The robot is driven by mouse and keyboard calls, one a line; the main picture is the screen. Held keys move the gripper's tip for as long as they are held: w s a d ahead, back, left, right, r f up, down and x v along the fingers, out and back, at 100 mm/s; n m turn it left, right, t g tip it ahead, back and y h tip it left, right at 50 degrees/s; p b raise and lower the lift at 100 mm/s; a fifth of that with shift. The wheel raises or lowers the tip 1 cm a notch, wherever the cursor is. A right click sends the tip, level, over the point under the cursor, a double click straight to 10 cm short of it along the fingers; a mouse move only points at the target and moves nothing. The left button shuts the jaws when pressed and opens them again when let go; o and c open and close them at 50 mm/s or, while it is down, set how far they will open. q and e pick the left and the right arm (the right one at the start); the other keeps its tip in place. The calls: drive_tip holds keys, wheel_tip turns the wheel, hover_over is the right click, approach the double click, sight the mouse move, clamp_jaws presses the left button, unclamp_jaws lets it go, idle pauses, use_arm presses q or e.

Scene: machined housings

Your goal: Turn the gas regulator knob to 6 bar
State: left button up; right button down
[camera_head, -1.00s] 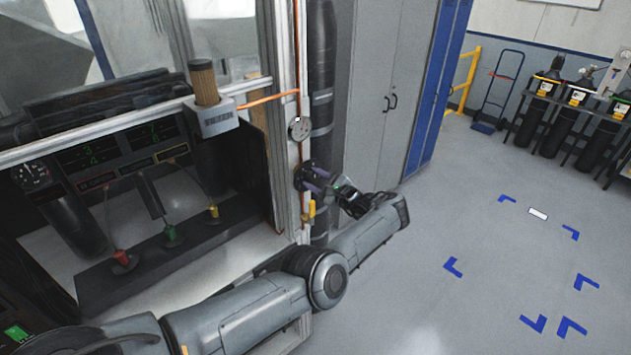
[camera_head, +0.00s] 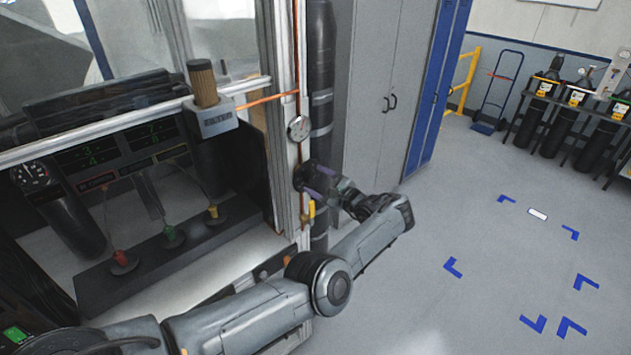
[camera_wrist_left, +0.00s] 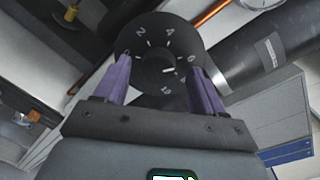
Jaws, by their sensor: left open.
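The regulator knob (camera_wrist_left: 155,65) is a black round dial with white numbers in the left wrist view; I make out 2, 4, 6 and 10. A short white mark near its middle points right, roughly between the 6 and the 10. In the head view the dark knob (camera_head: 299,178) sits on the white post, partly behind my gripper. My left gripper (camera_wrist_left: 160,85) is open, with one purple finger on each side of the knob's lower part; I cannot tell whether they touch it. It also shows in the head view (camera_head: 318,180). My right gripper is out of view.
A round pressure gauge (camera_head: 299,128) sits above the knob on the copper pipe. A yellow handle (camera_head: 312,209) hangs just below. A dark cylinder (camera_head: 321,80) stands behind the post, and a grey cabinet (camera_head: 375,100) beyond.

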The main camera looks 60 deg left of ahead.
use_arm(q)
drive_tip(key=b+v, duration=0.3)
drive_tip(key=v, duration=0.6)
drive_tip(key=shift+d, duration=0.25)
